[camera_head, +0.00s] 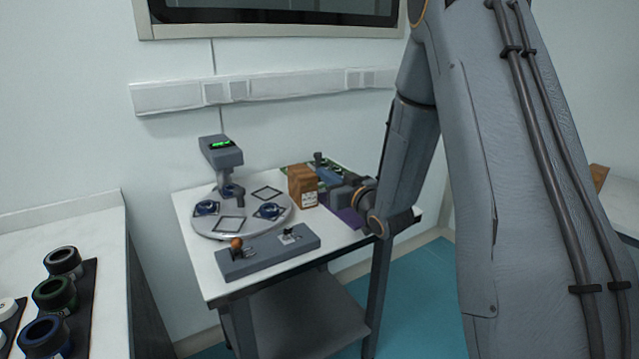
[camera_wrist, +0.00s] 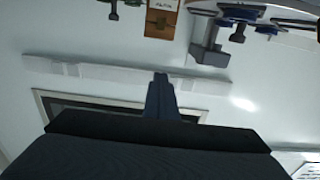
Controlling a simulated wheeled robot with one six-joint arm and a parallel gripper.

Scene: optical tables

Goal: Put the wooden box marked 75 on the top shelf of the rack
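A brown wooden box (camera_head: 302,187) with a white label stands upright on the white table at the back, right of the round plate. The label is too small to read. The box also shows upside down at the top of the wrist view (camera_wrist: 162,20). My gripper (camera_head: 336,194) is just right of the box in the head view. In the wrist view its fingers (camera_wrist: 160,77) are together with nothing between them, and the box is apart from the tips. I cannot make out a rack in either view.
A round plate (camera_head: 240,225) with blue-ringed parts and a grey instrument (camera_head: 221,155) stand left of the box. A grey block (camera_head: 268,255) lies in front. Dark ringed parts (camera_head: 54,293) sit on the left counter. A brown object (camera_head: 599,176) shows at far right.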

